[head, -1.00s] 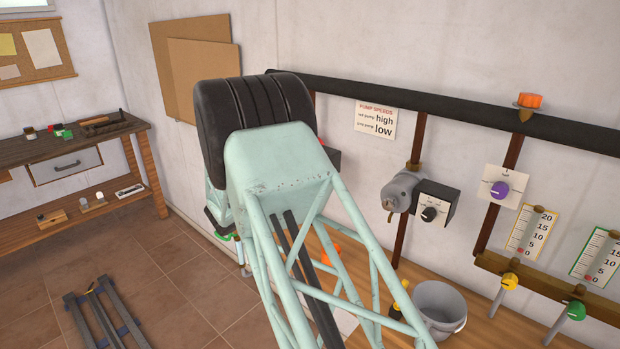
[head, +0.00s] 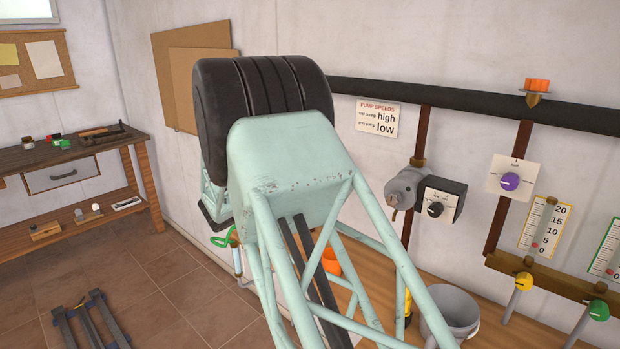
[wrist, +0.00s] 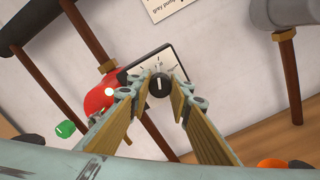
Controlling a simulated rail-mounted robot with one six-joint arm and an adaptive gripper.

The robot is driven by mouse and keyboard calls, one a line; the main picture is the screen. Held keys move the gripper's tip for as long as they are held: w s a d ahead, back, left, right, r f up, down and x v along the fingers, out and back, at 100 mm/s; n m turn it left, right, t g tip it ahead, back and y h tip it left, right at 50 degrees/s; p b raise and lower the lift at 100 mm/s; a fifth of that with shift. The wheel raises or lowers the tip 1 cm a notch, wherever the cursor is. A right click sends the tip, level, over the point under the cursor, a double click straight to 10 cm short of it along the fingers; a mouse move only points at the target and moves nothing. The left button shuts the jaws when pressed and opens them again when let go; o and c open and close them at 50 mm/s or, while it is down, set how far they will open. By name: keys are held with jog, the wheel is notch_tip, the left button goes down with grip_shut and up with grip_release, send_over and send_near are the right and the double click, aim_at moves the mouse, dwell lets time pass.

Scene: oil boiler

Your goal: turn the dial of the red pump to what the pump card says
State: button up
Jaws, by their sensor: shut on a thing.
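In the wrist view the red pump (wrist: 98,98) is at left of centre, with a white dial plate (wrist: 152,62) beside it. Its black dial (wrist: 159,83) sits between the fingertips of my gripper (wrist: 160,90), which is shut on it. A small pale mark on the dial points about up in the picture, but the plate's labels are too small to read. In the head view my arm hides the red pump and my gripper. The pump card (head: 380,118) on the wall reads red pump high, grey pump low.
The grey pump (head: 403,189) with its own black dial (head: 436,209) is to the right in the head view. A purple dial (head: 510,181), gauges and a grey bucket (head: 447,312) are further right. Brown pipes run close to the red pump.

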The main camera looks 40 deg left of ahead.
jog(key=m+b, duration=0.3)
jog(key=m, duration=0.1)
jog(key=shift+f+b, duration=0.1)
jog(key=shift+b, duration=0.25)
jog(key=m, duration=0.6)
jog(key=shift+m, duration=0.4)
jog(key=o, duration=0.8)
jog(key=shift+o, duration=0.2)
jog(key=shift+s, duration=0.2)
jog(key=s, duration=1.1)
jog(key=shift+s+a, duration=0.15)
jog(key=shift+s, duration=0.15)
